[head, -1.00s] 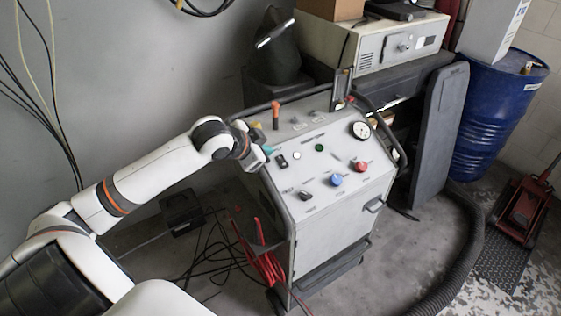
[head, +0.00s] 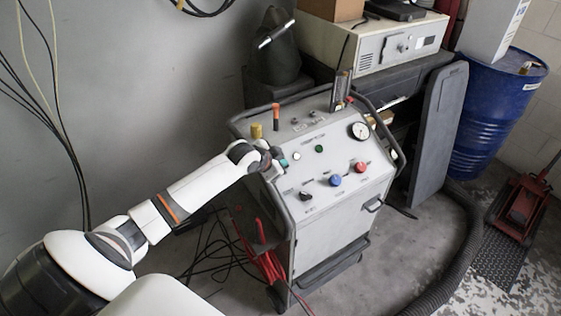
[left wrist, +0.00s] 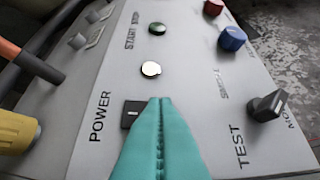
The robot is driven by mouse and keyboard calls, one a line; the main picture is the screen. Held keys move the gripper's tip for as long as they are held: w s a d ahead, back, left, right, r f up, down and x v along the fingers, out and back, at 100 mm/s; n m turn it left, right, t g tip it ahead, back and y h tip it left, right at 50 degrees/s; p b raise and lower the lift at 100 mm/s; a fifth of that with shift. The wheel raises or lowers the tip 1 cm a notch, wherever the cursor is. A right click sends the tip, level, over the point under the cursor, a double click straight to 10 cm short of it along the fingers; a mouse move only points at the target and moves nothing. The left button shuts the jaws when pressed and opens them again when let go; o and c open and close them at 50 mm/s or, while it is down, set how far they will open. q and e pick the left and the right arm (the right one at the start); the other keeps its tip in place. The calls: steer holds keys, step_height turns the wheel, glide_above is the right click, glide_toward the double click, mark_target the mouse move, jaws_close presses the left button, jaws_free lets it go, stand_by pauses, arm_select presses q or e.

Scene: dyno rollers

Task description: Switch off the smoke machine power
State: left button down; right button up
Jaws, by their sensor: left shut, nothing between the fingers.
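The smoke machine (head: 335,225) is a white wheeled cabinet with a sloped control panel. Its POWER switch is a black rocker (left wrist: 131,113) beside the POWER label in the left wrist view, partly covered by my fingers. My left gripper (head: 283,163) is over the panel's left part, and in the head view it hides the switch. Its teal fingers (left wrist: 160,102) are shut together and empty, with the tips at the rocker's right side. I cannot tell whether they touch it. My right gripper is in neither view.
An orange-tipped lever (head: 276,115) and yellow knob (head: 256,131) stand at the panel's left. A dark rail (head: 282,207) edges the panel.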

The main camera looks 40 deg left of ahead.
arm_select(q)
steer(key=shift+f, duration=0.1)
steer(key=shift+f, duration=0.2)
stand_by(0.4)
steer(key=shift+r+p, duration=0.85)
steer(key=shift+p, duration=0.2)
